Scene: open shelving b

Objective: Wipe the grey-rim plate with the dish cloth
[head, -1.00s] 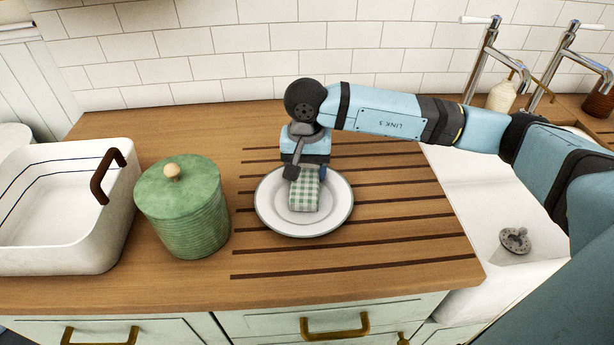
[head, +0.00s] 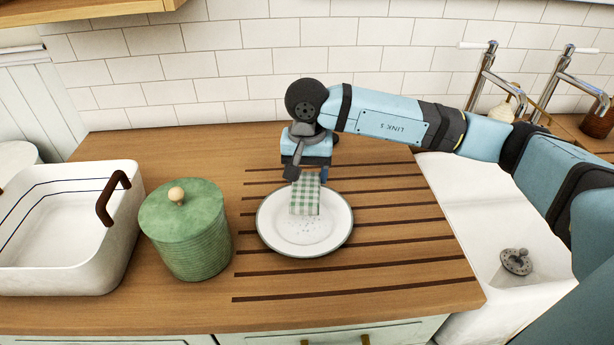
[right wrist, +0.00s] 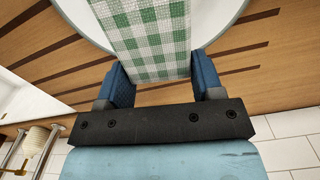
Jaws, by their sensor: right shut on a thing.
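The grey-rim plate (head: 279,235) is white and lies flat on the wooden counter. Small dark specks show near its middle. The dish cloth (head: 305,199), green-and-white checked, is over the plate's back part; I cannot tell if it touches the surface. My right gripper (head: 308,177) is shut on the cloth's back end at the plate's back rim. In the right wrist view, the cloth (right wrist: 150,35) runs from between the blue fingers over the plate (right wrist: 82,22). My left gripper is not in view.
A green lidded canister (head: 187,240) stands left of the plate, with a white basin with brown handles (head: 65,275) beyond it. A sink (head: 455,190) with two taps (head: 487,75) is at the right. Grooved counter (head: 400,255) right of the plate is clear.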

